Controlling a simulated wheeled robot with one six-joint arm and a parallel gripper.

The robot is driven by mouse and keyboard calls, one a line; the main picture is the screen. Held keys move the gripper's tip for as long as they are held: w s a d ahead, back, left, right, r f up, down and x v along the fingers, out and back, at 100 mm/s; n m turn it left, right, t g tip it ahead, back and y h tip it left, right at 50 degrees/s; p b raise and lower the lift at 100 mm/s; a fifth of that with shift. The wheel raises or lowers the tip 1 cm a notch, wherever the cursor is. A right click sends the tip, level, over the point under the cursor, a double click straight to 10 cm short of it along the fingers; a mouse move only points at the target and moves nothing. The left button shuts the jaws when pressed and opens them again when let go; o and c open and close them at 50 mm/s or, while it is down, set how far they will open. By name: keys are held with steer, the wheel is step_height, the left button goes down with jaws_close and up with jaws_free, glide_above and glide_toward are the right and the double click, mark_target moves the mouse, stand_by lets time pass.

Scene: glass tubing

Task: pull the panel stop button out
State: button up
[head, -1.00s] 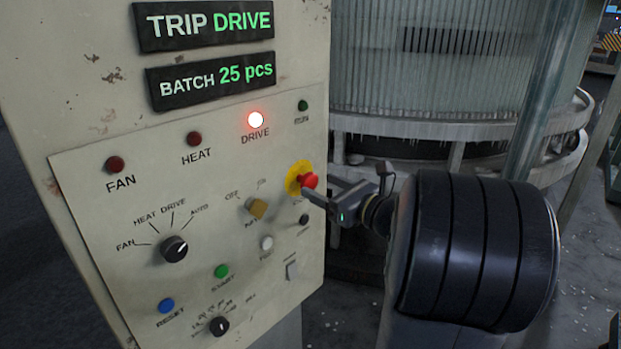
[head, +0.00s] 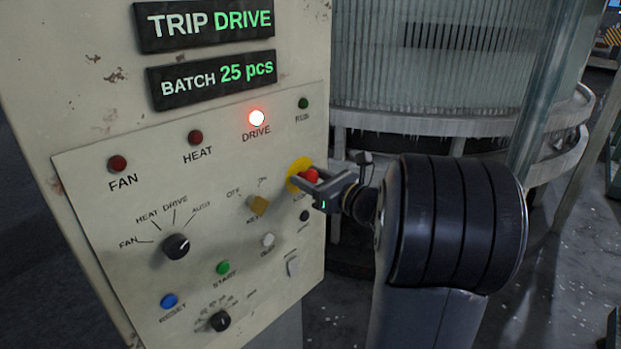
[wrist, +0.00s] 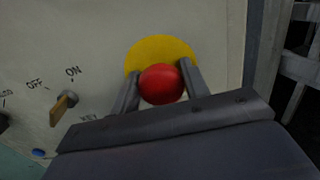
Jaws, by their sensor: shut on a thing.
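The red stop button (head: 310,175) sits on a round yellow plate (head: 293,172) near the right edge of the control panel. In the wrist view the red button (wrist: 161,84) shows between the fingers, with the yellow plate (wrist: 150,48) behind it. My gripper (head: 312,180) reaches in from the right and is shut on the button, one finger on each side. It also shows in the wrist view (wrist: 162,84). The button's stem is hidden.
A key switch (head: 258,205) marked ON and OFF is left of the button. The DRIVE lamp (head: 257,118) glows red and a display reads TRIP DRIVE (head: 205,24). A ribbed glass cylinder (head: 430,70) stands behind.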

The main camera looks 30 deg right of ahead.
steer(key=c, duration=0.7)
steer(key=shift+s+d+f, duration=0.1)
steer(key=shift+s+d, duration=0.1)
steer(key=shift+s, duration=0.4)
steer(key=shift+c, duration=0.3)
steer(key=o, duration=1.4)
steer(key=shift+s, duration=0.15)
steer(key=shift+c, duration=0.2)
steer(key=b+v, duration=0.2)
steer(key=v, duration=0.9)
